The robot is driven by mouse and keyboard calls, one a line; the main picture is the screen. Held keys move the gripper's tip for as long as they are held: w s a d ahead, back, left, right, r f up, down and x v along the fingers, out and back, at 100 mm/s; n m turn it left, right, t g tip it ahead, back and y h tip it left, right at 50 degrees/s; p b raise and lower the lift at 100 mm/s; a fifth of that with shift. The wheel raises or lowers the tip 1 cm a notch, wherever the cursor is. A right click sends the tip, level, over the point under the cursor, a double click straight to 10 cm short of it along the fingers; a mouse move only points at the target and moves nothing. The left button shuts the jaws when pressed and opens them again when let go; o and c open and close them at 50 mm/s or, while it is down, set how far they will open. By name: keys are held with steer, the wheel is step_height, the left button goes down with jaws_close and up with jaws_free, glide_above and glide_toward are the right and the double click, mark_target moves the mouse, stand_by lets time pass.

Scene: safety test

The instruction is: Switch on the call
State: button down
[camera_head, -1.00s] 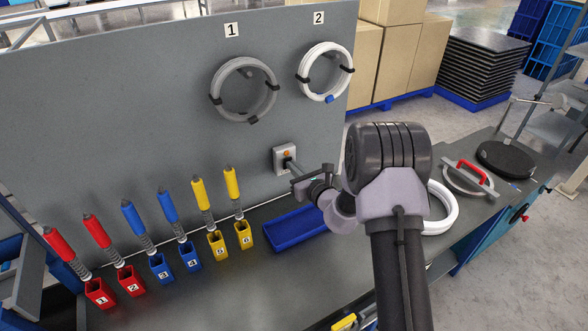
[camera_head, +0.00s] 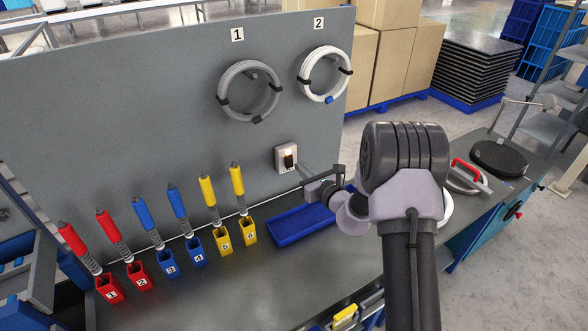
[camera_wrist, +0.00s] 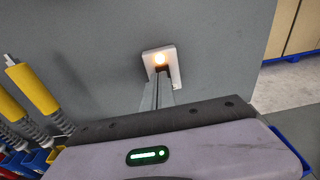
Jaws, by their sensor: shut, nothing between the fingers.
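The call switch (camera_head: 280,163) is a small pale box on the grey upright panel, with a dark rocker and a lamp. Its lamp (camera_wrist: 159,58) glows bright yellow-white in the wrist view and also looks lit in the head view (camera_head: 288,151). My gripper (camera_head: 302,166) is shut and empty, its thin fingers pointing at the switch. In the wrist view the fingertips (camera_wrist: 162,74) overlap the dark part just below the lamp. I cannot tell whether they touch it.
The grey panel (camera_head: 120,110) carries a grey coil (camera_head: 224,99) and a white coil (camera_head: 307,90). A blue tray (camera_head: 285,238) lies on the bench below the switch. Several coloured tools stand in numbered holders at left. A red-handled tool (camera_head: 467,170) lies at right.

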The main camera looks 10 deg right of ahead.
steer(key=s+d+r+p, duration=0.1)
steer(key=s+d+r, duration=0.1)
steer(key=s+r, duration=0.2)
steer(key=v, duration=0.2)
steer(key=shift+s, duration=0.35)
steer(key=shift+f, duration=0.15)
